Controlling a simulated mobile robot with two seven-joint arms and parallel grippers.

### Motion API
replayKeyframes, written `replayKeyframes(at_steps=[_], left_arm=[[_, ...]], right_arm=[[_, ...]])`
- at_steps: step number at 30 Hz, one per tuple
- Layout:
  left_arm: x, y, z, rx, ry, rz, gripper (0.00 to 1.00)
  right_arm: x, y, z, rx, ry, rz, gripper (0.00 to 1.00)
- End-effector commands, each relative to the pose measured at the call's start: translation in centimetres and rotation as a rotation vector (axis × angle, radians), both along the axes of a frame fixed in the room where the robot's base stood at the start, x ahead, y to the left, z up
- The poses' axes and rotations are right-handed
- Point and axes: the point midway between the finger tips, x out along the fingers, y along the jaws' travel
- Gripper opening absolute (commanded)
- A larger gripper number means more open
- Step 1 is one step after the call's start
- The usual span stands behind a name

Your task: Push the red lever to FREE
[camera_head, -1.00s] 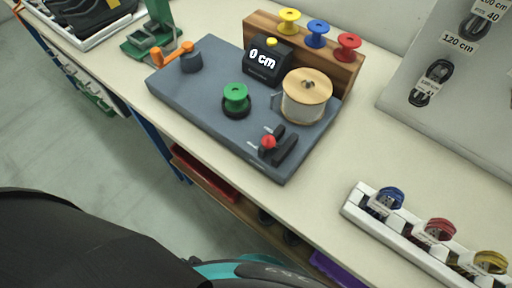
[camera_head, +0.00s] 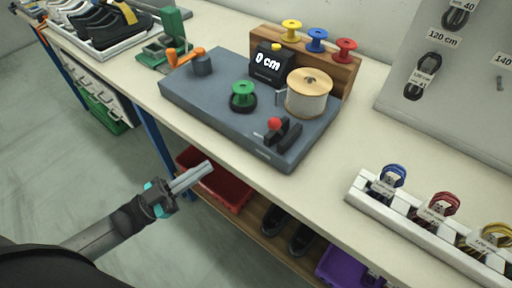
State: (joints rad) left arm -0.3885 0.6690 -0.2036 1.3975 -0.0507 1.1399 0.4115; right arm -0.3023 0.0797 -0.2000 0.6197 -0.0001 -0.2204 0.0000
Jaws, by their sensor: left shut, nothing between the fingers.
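The red lever (camera_head: 274,124) is a red knob on a short arm at a black block, at the front right of the grey base plate (camera_head: 218,101). Small labels by the lever are too small to read. My left gripper (camera_head: 207,168) is shut and empty. It shows in front of the table's near edge, left of and below the lever in the picture, and touches nothing. My right gripper is not in view.
A white rack (camera_head: 352,191) with coiled laces stands at the right. Bare tabletop lies between.

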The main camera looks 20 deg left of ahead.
Motion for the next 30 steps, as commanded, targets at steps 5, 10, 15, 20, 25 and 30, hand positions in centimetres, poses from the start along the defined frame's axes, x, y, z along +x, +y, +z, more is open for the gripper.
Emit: replayKeyframes(at_steps=[5,10,15,20,25,30], left_arm=[[-0.9,-0.6,2.1,-0.032,-0.064,-0.078,0.00],[-1.1,-0.7,2.4,-0.036,-0.070,-0.087,0.00],[-1.0,-0.7,2.4,-0.036,-0.070,-0.085,0.00],[-0.5,-1.2,2.7,-0.036,-0.071,-0.084,0.00],[1.3,-3.1,3.9,-0.040,-0.072,-0.083,0.00],[3.7,-5.7,5.3,-0.038,-0.075,-0.084,0.00]], right_arm=[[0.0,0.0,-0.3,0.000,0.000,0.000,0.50],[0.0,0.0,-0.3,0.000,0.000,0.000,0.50],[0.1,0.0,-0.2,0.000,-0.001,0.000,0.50],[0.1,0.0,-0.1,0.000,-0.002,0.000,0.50],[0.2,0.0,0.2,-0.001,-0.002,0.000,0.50],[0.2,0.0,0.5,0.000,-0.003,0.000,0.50]])
